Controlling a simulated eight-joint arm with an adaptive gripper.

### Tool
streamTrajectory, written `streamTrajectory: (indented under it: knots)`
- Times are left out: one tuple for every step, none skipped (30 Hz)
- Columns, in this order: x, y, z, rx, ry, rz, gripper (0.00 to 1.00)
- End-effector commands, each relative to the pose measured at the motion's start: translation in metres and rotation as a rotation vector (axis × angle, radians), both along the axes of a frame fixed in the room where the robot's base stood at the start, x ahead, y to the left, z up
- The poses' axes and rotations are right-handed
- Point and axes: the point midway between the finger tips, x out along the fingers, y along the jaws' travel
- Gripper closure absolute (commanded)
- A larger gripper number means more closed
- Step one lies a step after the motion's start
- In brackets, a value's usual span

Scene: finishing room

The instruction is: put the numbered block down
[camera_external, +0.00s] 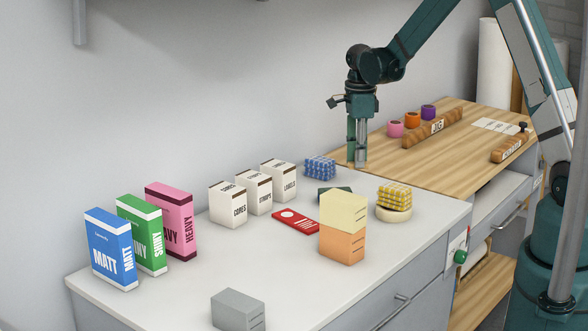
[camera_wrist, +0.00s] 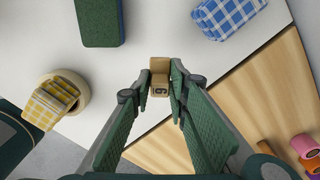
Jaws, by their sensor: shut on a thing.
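In the external view my gripper (camera_external: 357,158) points straight down near the seam between the white worktop (camera_external: 285,258) and the wooden worktop (camera_external: 400,172). The block cannot be made out clearly there. I cannot tell whether it touches the surface below.
A blue checked bundle (camera_external: 320,167) and a dark green block (camera_external: 334,194) are close by. Stacked yellow and orange blocks (camera_external: 342,244) stand nearer. A wooden rail (camera_external: 415,137) lies behind; bare wood is beside my gripper.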

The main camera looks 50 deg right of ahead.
Motion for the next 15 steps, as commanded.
streamTrajectory:
  knots:
    - [0.000, 0.000, -0.008, 0.000, 0.000, 0.000, 0.91]
    - [0.000, 0.000, -0.011, 0.000, 0.000, 0.000, 0.91]
    - [0.000, 0.000, -0.015, 0.000, 0.000, 0.000, 0.91]
    - [0.000, 0.000, -0.017, 0.000, 0.000, 0.000, 0.91]
    - [0.000, 0.000, -0.019, 0.000, 0.000, 0.000, 0.91]
    - [0.000, 0.000, -0.021, 0.000, 0.000, 0.000, 0.91]
    - [0.000, 0.000, -0.021, 0.000, 0.000, 0.000, 0.91]
    - [0.000, 0.000, -0.022, 0.000, 0.000, 0.000, 0.91]
    - [0.000, 0.000, -0.022, 0.000, 0.000, 0.000, 0.91]
    - [0.000, 0.000, -0.022, 0.000, 0.000, 0.000, 0.91]
    - [0.000, 0.000, -0.021, 0.000, 0.000, 0.000, 0.91]
    - [0.000, 0.000, -0.021, 0.000, 0.000, 0.000, 0.91]
    - [0.000, 0.000, -0.021, 0.000, 0.000, 0.000, 0.91]
    - [0.000, 0.000, -0.021, 0.000, 0.000, 0.000, 0.91]
    - [0.000, 0.000, -0.021, 0.000, 0.000, 0.000, 0.91]
